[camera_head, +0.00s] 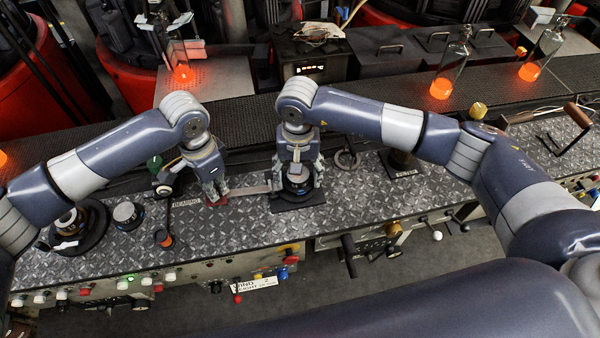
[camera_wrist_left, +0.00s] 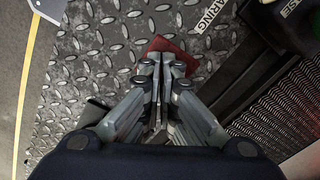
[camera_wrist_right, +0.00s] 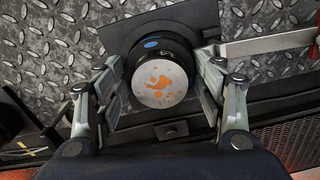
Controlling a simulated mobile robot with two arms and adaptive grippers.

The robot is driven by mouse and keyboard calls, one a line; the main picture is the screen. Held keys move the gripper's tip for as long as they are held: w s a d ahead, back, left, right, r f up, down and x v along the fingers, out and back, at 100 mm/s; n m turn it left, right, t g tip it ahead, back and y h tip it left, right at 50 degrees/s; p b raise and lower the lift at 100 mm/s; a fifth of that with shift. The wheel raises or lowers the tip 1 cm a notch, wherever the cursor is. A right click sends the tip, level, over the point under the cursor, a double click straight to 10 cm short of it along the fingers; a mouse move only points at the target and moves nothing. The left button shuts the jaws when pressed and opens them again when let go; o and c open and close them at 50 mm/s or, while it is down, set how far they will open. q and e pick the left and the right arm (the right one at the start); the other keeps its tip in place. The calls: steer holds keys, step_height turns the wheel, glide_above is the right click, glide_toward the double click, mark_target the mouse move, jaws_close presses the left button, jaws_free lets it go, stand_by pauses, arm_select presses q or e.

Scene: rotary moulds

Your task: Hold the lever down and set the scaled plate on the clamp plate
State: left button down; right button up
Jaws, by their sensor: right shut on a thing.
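The scaled plate (camera_wrist_right: 160,82), a black-sided round piece with a pale, orange-spotted top, is between the fingers of my right gripper (camera_wrist_right: 162,88). In the head view my right gripper (camera_head: 299,183) is shut on it over the black square clamp plate (camera_head: 312,199). Whether it touches the clamp plate is hard to tell. The lever (camera_head: 250,190) is a flat metal bar reaching left from the clamp to a red end (camera_wrist_left: 185,56). My left gripper (camera_wrist_left: 162,68) has its fingers together, pointing down at this red end; contact is unclear.
Another dark round piece (camera_head: 128,214) stands on the tread-plate bench at left, near a round black fixture (camera_head: 84,228). A BEARING label (camera_head: 186,202) lies left of my left gripper. Glowing glass moulds (camera_head: 447,75) stand on the rear ledge. Knobs line the front edge.

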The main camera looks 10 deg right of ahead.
steer(key=shift+s+a+f, duration=0.15)
steer(key=shift+s+f, duration=0.3)
steer(key=shift+f, duration=0.4)
steer(key=shift+c, duration=1.1)
steer(key=shift+o, duration=0.6)
steer(key=shift+f, duration=0.35)
steer(key=o, duration=1.7)
steer(key=shift+w, duration=0.1)
steer(key=o, duration=0.5)
steer(key=shift+w, duration=0.1)
steer(key=shift+c, duration=0.2)
steer(key=shift+o, duration=0.2)
steer(key=shift+w+a, duration=0.15)
steer(key=shift+w, duration=0.1)
steer(key=shift+s+r, duration=0.15)
steer(key=shift+r, duration=0.05)
step_height(320, 180, up, 12)
steer(key=shift+f, duration=0.1)
